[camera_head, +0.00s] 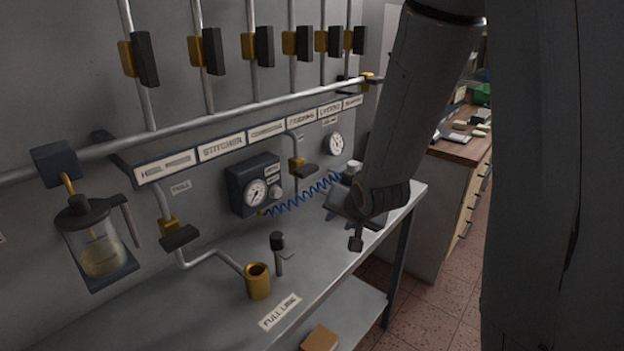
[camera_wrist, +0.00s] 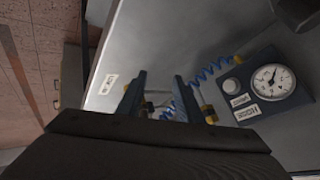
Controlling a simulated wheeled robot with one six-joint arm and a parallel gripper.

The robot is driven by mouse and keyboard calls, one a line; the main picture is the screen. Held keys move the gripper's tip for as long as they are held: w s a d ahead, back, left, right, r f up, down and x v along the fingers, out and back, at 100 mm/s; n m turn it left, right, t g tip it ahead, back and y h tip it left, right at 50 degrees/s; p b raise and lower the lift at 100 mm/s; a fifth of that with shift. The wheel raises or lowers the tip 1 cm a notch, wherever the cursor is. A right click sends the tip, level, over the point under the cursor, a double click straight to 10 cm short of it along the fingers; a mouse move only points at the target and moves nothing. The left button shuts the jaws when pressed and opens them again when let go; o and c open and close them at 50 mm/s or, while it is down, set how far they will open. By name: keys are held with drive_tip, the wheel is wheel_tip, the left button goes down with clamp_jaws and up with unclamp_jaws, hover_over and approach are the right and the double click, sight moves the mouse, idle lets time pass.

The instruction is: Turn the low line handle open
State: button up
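A dark paddle handle (camera_head: 306,173) on a brass valve (camera_head: 296,163) sits on a thin wall pipe right of the gauge box in the head view. A second dark handle (camera_head: 178,238) is on a brass valve at the lower left. The small labels near both are too blurred to tell which is the low line. My gripper (camera_wrist: 157,88) shows two separated dark blue fingers in the wrist view, with nothing held between them. A brass fitting (camera_wrist: 208,113) shows beside the right finger. In the head view my arm comes down at the bench's right end.
A gauge box (camera_head: 256,184) and blue coiled hose (camera_head: 305,194) are at the wall. A brass cup (camera_head: 258,281), a small black-topped fitting (camera_head: 279,250) and a FULL LINE label (camera_head: 280,311) are on the bench. A jar (camera_head: 98,245) hangs left.

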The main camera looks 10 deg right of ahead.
sight(310, 173)
drive_tip(key=w+a+r+m+t+y, duration=0.1)
drive_tip(key=w+m+t, duration=0.2)
drive_tip(key=w, duration=0.2)
drive_tip(key=w+a+r+m+t+y+b, duration=0.1)
drive_tip(key=w+m+t, duration=0.1)
drive_tip(key=w, duration=0.4)
drive_tip(key=w+a+r+m+t+y, duration=0.1)
drive_tip(key=w+r+m+t+y, duration=0.1)
drive_tip(key=w, duration=0.4)
drive_tip(key=shift+w+a+m+t+b, duration=0.1)
drive_tip(key=shift+w+m+t+b, duration=0.15)
drive_tip(key=shift+m+t, duration=0.6)
drive_tip(key=shift+f, duration=0.1)
clamp_jaws()
